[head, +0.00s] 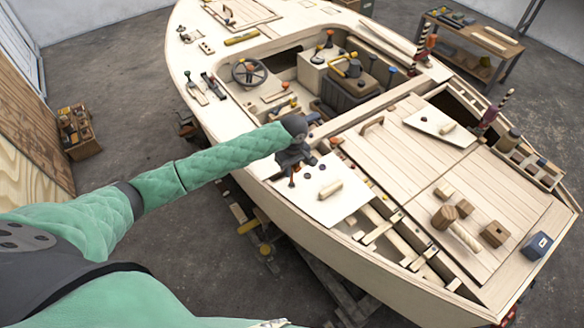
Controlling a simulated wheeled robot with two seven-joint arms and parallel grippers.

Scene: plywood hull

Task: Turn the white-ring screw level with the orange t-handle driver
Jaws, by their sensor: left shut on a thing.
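My left gripper (290,166) reaches in from the left and is over the near left corner of a white panel (345,205) on the boat's deck. It is shut on a small tool, of which only a little orange-red and a dark tip show below the fingers. I take it for the orange t-handle driver (292,180); most of it is hidden by the gripper. Several small dark and reddish screw heads (307,176) show on the panel beside the gripper. I cannot tell which has the white ring, or its angle. My right gripper is not in view.
A pale wooden block (331,190) lies on the panel. A mallet (455,225), wooden blocks (494,234) and a blue box (538,245) rest on the planked deck to the right. The steering wheel (249,72) and a lever (214,86) stand beyond the gripper.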

